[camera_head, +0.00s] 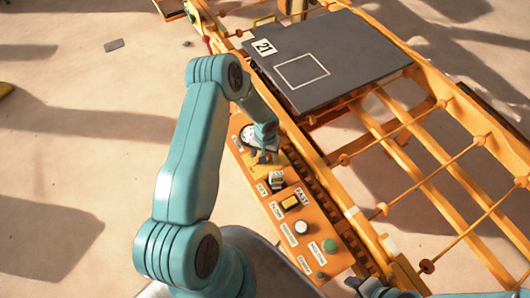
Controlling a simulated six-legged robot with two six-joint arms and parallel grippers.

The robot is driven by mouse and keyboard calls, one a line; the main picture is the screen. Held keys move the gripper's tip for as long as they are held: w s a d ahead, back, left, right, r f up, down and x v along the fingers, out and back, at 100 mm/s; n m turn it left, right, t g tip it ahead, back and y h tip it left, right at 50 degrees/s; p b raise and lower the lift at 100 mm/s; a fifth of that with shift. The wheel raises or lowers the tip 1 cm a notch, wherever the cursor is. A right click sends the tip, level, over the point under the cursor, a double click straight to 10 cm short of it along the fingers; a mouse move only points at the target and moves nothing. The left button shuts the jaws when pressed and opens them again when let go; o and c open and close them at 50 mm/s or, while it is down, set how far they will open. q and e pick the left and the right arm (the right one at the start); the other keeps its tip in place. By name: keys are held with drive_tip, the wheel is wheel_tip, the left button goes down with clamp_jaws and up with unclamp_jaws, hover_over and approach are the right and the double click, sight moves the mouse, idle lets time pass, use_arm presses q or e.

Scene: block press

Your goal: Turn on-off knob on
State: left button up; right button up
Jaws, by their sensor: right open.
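The orange control panel (312,256) runs diagonally through the middle, with a row of knobs, buttons and small white labels. The gripper and wrist hide part of that end, and I cannot tell whether the fingers touch a control there. Just below it is a black-and-white control (276,181). The small labels are mostly too small to read, so I cannot tell which control is the on-off knob.
The orange frame (400,140) with a dark plate (335,50) marked 21 stands right of the panel. Sandy ground (70,130) lies open at left.

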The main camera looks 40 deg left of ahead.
use_arm(q)
drive_tip(key=shift+c, duration=0.3)
drive_tip(key=c, duration=1)
drive_tip(key=shift+f+m+b, duration=0.15)
drive_tip(key=shift+m+b, duration=0.85)
drive_tip(key=shift+b, duration=0.25)
drive_tip(key=m+b, duration=0.2)
drive_tip(key=m, duration=0.1)
drive_tip(key=shift+m+b, duration=0.3)
drive_tip(key=m+b, duration=0.1)
drive_tip(key=m, duration=0.2)
drive_tip(key=shift+m+b, duration=0.3)
drive_tip(key=m, duration=0.2)
drive_tip(key=m+b, duration=0.1)
drive_tip(key=m, duration=0.1)
drive_tip(key=shift+r+m, duration=0.2)
drive_tip(key=shift+m, duration=0.1)
